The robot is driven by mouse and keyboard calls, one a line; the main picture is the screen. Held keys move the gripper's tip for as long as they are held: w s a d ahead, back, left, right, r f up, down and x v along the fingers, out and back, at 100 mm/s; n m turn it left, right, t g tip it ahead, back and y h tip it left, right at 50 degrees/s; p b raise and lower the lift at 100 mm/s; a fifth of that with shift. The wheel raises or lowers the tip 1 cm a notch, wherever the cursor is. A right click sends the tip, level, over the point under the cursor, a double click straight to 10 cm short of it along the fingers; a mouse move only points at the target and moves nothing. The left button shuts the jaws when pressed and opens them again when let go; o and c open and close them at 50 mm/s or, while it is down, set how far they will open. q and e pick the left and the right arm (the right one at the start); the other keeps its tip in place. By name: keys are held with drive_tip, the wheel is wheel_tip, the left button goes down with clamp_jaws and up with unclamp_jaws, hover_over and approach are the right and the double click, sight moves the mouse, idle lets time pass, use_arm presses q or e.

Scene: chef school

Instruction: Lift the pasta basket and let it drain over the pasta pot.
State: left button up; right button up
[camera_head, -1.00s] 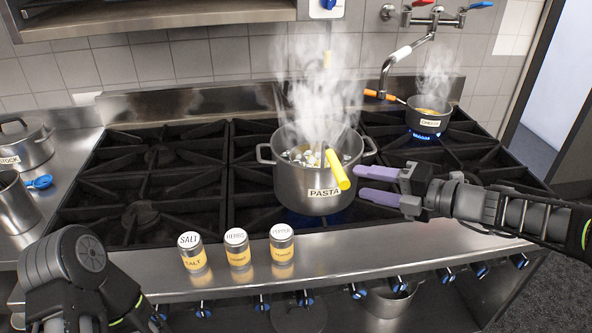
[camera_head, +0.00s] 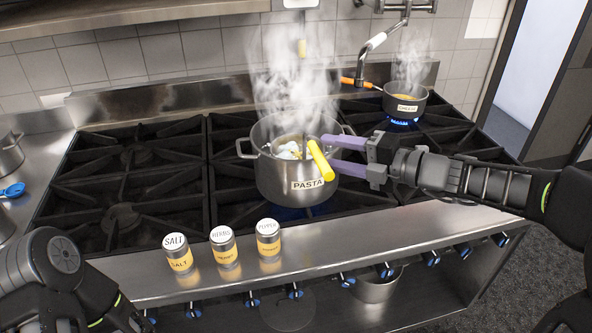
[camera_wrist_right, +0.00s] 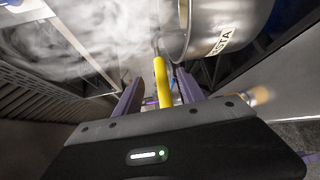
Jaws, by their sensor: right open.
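The steel pasta pot (camera_head: 284,183), labelled PASTA, stands steaming on a front burner of the stove. The pasta basket sits in the pot; its yellow handle (camera_head: 320,161) sticks out over the right front rim, and steam and rim hide most of the basket. My right gripper (camera_head: 329,155) is open, with its purple fingers reaching to the handle from the right. In the right wrist view the yellow handle (camera_wrist_right: 161,80) lies between the two spread fingers; contact cannot be told. My left arm shows at the lower left, but its gripper fingers are out of view.
Salt (camera_head: 179,253), herbs (camera_head: 223,247) and pepper (camera_head: 268,240) shakers stand on the front ledge. A cheese pan (camera_head: 405,104) steams over a lit burner at the back right, below a faucet (camera_head: 374,42). The left burners are bare.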

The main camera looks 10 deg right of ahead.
sight(315, 149)
drive_tip(key=p+x, duration=0.1)
drive_tip(key=x, duration=0.4)
drive_tip(key=shift+w+f, duration=0.1)
idle(0.6)
clamp_jaws()
idle(0.3)
idle(0.9)
